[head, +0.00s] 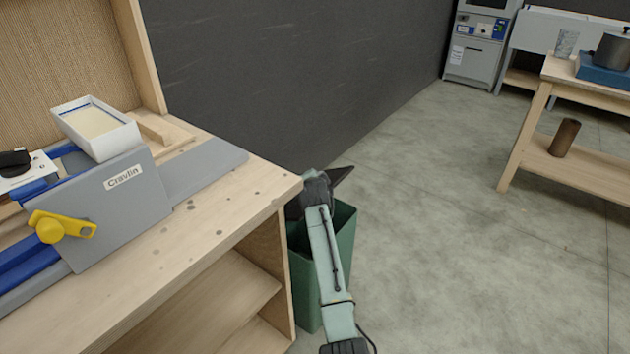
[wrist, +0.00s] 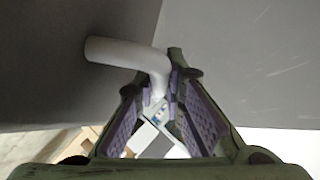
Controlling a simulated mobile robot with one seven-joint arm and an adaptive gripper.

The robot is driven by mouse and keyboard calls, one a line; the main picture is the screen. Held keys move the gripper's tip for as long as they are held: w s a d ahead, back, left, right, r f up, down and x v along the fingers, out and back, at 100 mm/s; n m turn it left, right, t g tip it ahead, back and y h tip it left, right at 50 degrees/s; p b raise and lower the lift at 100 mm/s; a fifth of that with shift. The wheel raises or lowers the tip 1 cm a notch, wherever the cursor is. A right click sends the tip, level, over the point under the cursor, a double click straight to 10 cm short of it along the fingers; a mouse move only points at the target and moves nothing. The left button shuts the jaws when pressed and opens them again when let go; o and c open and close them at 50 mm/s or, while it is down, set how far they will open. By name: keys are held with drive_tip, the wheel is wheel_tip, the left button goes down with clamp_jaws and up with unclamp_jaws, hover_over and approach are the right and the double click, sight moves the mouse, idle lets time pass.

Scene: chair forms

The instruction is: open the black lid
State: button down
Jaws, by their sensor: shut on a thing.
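A green bin (head: 340,250) stands on the floor against the right end of the wooden bench. The black lid (head: 343,176) shows as a dark, tilted plate at the bin's top, raised off the rim so that part of the inside shows. My arm covers much of the lid and bin. My gripper (head: 316,184) is at the lid, its fingers unclear in the head view. In the wrist view my gripper (wrist: 162,88) has its purple-padded fingers shut on a pale curved handle (wrist: 118,52). A dark flat surface (wrist: 50,60) lies behind the handle.
The wooden bench (head: 225,235) with a grey and blue machine (head: 120,205) is close on the left. A dark wall (head: 290,75) stands behind the bin. The floor (head: 430,240) to the right is clear up to another wooden table (head: 530,120).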

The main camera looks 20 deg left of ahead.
drive_tip(key=c, duration=1.7)
unclamp_jaws()
drive_tip(key=shift+o, duration=0.2)
drive_tip(key=v, duration=0.7)
drive_tip(key=shift+s+d+r, duration=0.1)
drive_tip(key=shift+s, duration=0.1)
